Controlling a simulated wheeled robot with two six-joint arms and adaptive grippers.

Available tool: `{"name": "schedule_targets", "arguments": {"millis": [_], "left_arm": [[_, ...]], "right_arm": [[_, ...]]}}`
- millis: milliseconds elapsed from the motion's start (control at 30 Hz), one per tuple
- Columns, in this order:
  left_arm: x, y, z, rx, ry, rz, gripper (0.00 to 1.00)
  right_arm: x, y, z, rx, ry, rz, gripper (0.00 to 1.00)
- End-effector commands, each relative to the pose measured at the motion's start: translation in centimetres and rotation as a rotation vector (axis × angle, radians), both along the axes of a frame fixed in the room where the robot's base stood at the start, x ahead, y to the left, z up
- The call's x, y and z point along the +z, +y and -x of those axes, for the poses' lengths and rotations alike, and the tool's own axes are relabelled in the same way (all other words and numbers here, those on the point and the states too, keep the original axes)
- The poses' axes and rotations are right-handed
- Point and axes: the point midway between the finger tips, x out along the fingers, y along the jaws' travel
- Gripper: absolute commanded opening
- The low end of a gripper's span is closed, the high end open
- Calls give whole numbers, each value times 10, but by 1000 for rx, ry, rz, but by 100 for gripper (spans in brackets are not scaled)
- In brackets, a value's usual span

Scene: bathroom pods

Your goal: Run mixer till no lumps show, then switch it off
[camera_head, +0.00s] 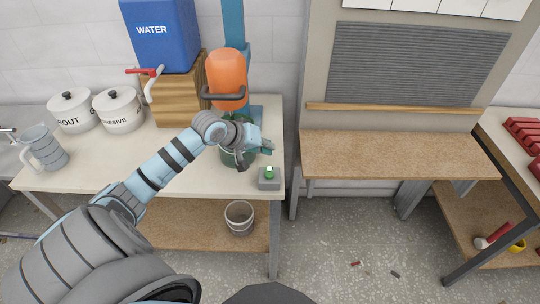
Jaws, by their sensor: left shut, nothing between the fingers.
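The mixer has an orange motor head (228,78) on a blue stand (233,25), with a dark handle bar across it. Below it is a green bucket (229,157), mostly hidden behind my left arm, so its contents cannot be seen. A small grey switch box (268,183) with a lit green button (269,171) sits at the table's front right corner. My left gripper (268,147) is shut and empty, just above and behind the switch box, apart from the button as far as I can tell. My right gripper is not in view.
A blue water tank (160,35) with a red-handled tap stands on a wooden block (180,97). Two white lidded pots (118,110) and a grey jug (42,148) are on the left. A bucket (239,217) stands on the lower shelf. A bare wooden ledge (400,155) is right.

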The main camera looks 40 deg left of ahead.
Motion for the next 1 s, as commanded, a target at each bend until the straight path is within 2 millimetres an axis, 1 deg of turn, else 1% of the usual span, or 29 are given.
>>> {"name": "schedule_targets", "arguments": {"millis": [33, 367, 600, 1000], "left_arm": [[-14, 0, 0, 1, -1, 0, 0], [-50, 0, 0, 0, 0, -2, 0], [-68, 0, 0, 1, 0, 1, 0], [-70, 0, 0, 1, -1, 0, 0]], "right_arm": [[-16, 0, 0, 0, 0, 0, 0], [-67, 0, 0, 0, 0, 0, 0], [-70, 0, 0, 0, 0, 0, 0], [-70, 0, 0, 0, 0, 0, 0]]}}
